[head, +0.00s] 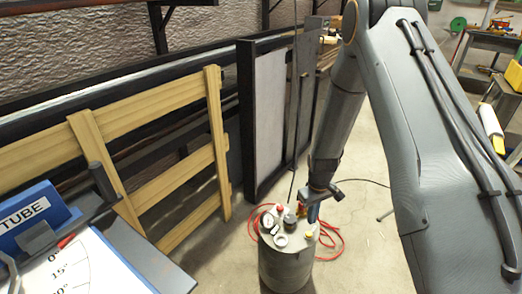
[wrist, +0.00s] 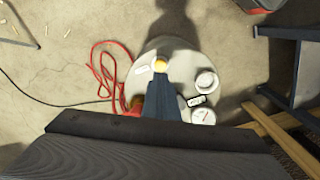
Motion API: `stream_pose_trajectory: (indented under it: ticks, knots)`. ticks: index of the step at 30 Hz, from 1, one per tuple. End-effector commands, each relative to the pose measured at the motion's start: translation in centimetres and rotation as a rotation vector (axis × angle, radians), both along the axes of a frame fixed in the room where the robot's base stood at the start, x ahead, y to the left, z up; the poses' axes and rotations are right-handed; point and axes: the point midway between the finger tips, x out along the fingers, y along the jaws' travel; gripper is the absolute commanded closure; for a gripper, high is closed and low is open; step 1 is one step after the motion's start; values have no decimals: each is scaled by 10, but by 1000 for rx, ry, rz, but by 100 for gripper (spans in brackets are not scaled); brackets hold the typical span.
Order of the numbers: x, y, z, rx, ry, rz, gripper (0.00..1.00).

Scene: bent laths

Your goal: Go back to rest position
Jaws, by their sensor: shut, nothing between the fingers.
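My gripper (head: 313,216) points down just over the lid of a grey cylindrical tank (head: 286,266) in the head view. In the wrist view my gripper (wrist: 160,82) is shut with nothing held, its fingers together over the pale round tank lid (wrist: 183,52). A yellow-topped fitting (wrist: 161,63) shows just beyond the fingertips; I cannot tell whether they touch. A white-faced gauge (wrist: 203,115) and a white round cap (wrist: 206,82) sit to the right of the fingers. A red fitting is partly hidden behind the gripper.
A red hose (head: 328,240) and a dark cable lie on the floor around the tank. A wooden lath frame (head: 160,102) leans at left, beside a dark-framed panel (head: 268,110). A bench with a blue bender (head: 35,215) is at front left. A cart stands far right.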

Motion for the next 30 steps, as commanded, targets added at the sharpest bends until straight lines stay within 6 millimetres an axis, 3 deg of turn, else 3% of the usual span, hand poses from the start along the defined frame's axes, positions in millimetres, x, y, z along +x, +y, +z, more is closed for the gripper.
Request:
stream_pose_trajectory:
  ticks: [2, 5, 11, 15, 21, 27, 30]
  knots:
    - [-1, 0, 5, 0, -1, -3, 100]
    - [-6, 1, 28, 1, -4, -19, 100]
    - [-37, 3, 119, 1, -6, -97, 100]
    - [-69, 5, 184, 2, -7, -161, 100]
    - [-125, 8, 265, 3, -6, -252, 100]
    - [-188, 10, 330, 5, -6, -341, 100]
    - [-216, 11, 351, 5, -3, -377, 100]
